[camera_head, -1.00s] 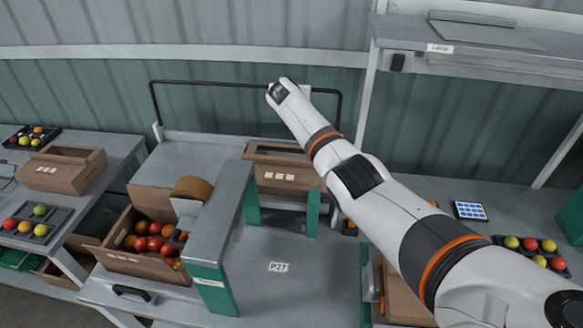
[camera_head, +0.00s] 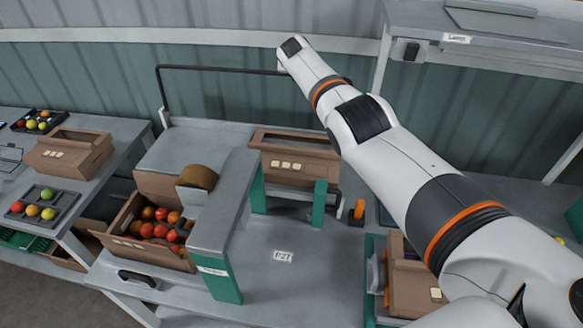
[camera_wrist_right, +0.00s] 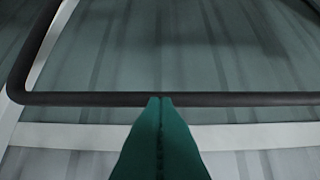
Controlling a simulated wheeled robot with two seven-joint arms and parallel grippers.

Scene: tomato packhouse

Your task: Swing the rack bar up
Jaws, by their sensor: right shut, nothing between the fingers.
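The black rack bar (camera_head: 220,69) stands raised behind the bench against the green wall, its left leg running down to the bench's back edge. Its right part is hidden behind my right arm in the head view. In the right wrist view the bar (camera_wrist_right: 240,99) crosses the picture, with a bend at the left. My right gripper (camera_wrist_right: 160,99) has its teal fingers together and empty. Their tips overlap the bar's edge in that view; I cannot tell whether they touch it. In the head view the fingers are hidden behind my wrist. My left gripper is not in view.
A tomato crate (camera_head: 125,215) is at the front left. A grey shelf (camera_head: 500,30) is at upper right. Side benches hold trays; the bench around the paper label (camera_head: 283,256) is clear.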

